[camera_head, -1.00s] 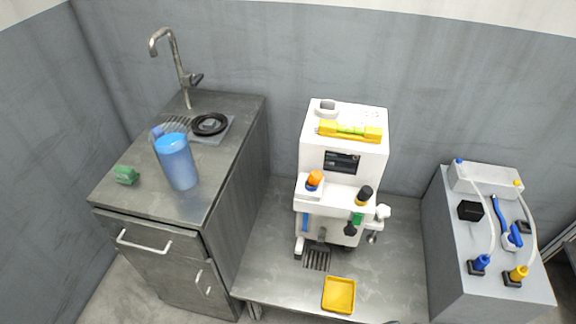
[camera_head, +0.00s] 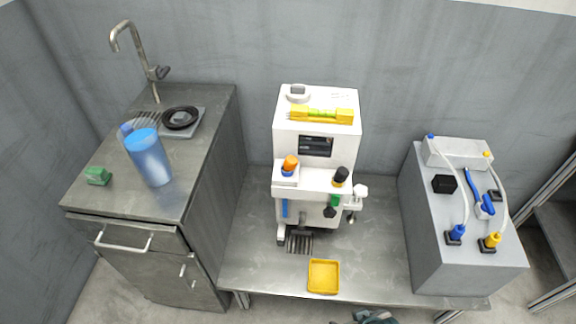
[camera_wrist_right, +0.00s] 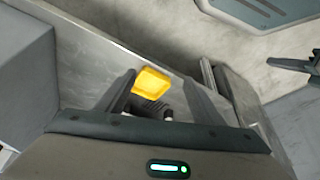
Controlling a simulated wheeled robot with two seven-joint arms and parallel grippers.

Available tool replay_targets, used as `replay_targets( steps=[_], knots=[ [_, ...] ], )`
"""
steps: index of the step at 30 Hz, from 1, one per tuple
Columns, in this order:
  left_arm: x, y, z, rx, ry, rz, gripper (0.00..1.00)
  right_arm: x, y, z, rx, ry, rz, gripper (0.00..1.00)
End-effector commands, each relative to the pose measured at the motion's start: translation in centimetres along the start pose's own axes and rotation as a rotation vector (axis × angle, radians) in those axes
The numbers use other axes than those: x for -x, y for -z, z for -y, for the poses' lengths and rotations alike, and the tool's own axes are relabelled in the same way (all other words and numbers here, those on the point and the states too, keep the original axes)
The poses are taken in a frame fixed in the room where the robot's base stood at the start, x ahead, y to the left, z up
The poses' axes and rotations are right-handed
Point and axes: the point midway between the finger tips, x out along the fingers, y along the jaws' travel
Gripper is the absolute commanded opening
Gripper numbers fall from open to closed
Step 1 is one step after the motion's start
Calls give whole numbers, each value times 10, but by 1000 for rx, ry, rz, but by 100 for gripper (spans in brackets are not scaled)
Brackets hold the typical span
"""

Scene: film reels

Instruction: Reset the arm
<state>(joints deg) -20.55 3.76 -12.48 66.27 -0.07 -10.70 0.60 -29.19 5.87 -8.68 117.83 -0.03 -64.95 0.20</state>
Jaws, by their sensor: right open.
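My right gripper (camera_wrist_right: 163,85) is open and empty in the right wrist view. Its two dark fingers stand apart on either side of a yellow tray (camera_wrist_right: 151,83), which lies on the metal table beyond them. In the head view, a dark part of my right arm (camera_head: 374,317) just shows at the bottom edge, in front of the table. The yellow tray (camera_head: 324,276) lies near the table's front edge there, apart from the arm. My left gripper is not seen in the head view.
A white machine (camera_head: 316,130) stands on the metal table (camera_head: 258,266). The left cabinet (camera_head: 200,195) bears a blue pitcher (camera_head: 150,160), a green sponge (camera_head: 97,176) and a tap (camera_head: 140,60).

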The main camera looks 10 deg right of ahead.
Motion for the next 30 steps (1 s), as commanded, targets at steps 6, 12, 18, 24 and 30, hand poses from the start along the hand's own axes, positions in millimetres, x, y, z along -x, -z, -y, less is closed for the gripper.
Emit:
replay_targets(
  steps=[6,12,18,24,30],
  knots=[
    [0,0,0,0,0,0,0,-82,-22,12,5,16,-57,62],
    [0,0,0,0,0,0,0,-142,-53,24,10,32,-118,62],
    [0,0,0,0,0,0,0,-179,-83,33,16,44,-171,62],
    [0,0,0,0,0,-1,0,-192,-98,36,18,50,-198,62],
    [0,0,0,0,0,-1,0,-193,-99,37,18,51,-203,62]
  ],
)
